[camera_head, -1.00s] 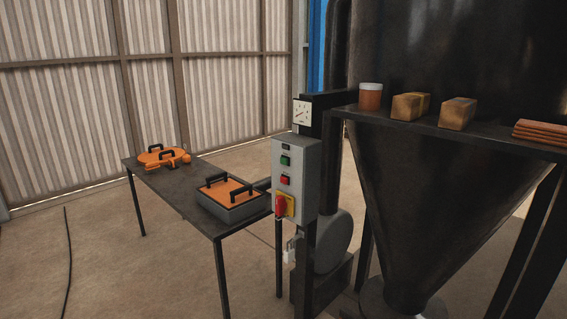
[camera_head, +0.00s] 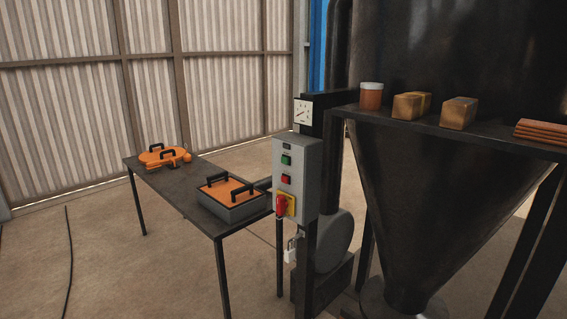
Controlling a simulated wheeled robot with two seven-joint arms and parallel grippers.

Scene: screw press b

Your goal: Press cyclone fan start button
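A grey control box (camera_head: 297,170) is mounted on a dark post in the middle of the view. A green button (camera_head: 286,160) is on its front face, above a red button (camera_head: 285,180). A red rotary handle on a yellow plate (camera_head: 290,205) is at the bottom of the box. A small dark display or label (camera_head: 287,146) is above the green button. A white dial gauge (camera_head: 303,111) sits on the post above the box. Any lettering is too small to read. Neither of my grippers is in view.
A dark table (camera_head: 180,190) left of the box holds a grey case with an orange lid (camera_head: 230,195) and orange round parts (camera_head: 163,156). A large dark hopper (camera_head: 430,200) stands right, behind a shelf (camera_head: 470,134) with blocks and a jar. A padlock (camera_head: 290,250) hangs below the box.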

